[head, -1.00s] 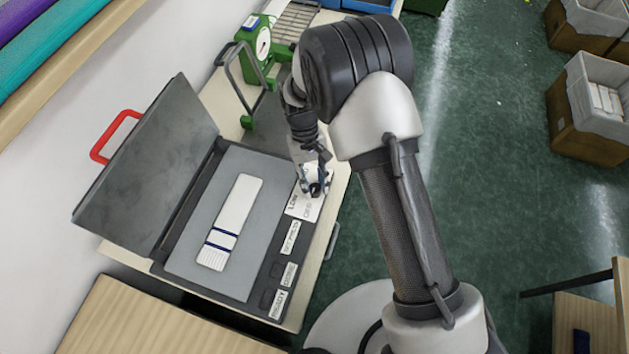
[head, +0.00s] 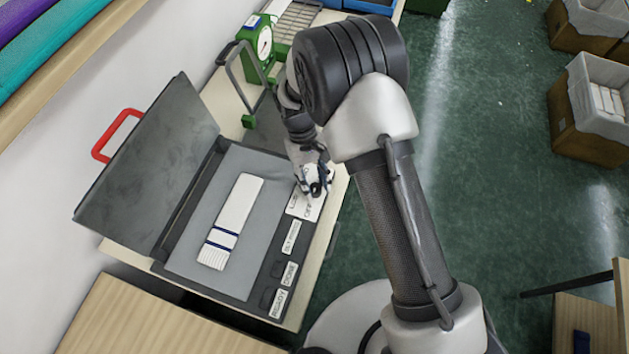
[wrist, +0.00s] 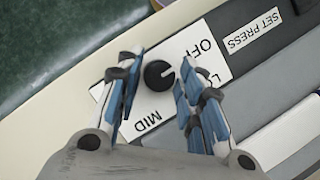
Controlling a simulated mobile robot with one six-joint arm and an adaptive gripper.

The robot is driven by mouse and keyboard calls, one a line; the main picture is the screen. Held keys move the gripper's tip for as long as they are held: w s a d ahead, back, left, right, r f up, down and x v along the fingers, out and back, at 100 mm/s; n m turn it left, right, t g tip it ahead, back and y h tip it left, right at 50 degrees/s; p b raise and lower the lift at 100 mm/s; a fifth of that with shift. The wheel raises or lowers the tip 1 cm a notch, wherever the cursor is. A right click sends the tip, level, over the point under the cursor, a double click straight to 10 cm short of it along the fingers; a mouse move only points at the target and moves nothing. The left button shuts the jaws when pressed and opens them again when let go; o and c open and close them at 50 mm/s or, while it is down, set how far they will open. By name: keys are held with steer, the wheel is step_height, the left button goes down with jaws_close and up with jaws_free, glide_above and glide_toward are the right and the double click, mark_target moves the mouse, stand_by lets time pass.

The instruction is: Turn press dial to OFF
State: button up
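The press dial (wrist: 158,75) is a small round black knob on a white label plate (wrist: 196,38). In the wrist view the plate reads OFF at upper right, a partly covered "LO" at right and MID below. A pale notch on the knob faces right, toward the OFF and LO side; which word it marks is unclear. My gripper (wrist: 156,92) is open, with one finger left of the dial and one right, and visible gaps on both sides. In the head view my gripper (head: 316,186) is over the plate and largely hides the dial.
The press (head: 182,262) has its lid (head: 150,165) raised, with a red handle (head: 117,135). A white knitted piece (head: 236,215) with blue stripes lies on its bed. SET PRESS, DONE and READY labels line the front edge. A green scale (head: 262,48) stands behind.

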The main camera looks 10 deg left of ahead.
steer(key=shift+o, duration=1.1)
steer(key=v, duration=1.2)
steer(key=shift+r, duration=0.1)
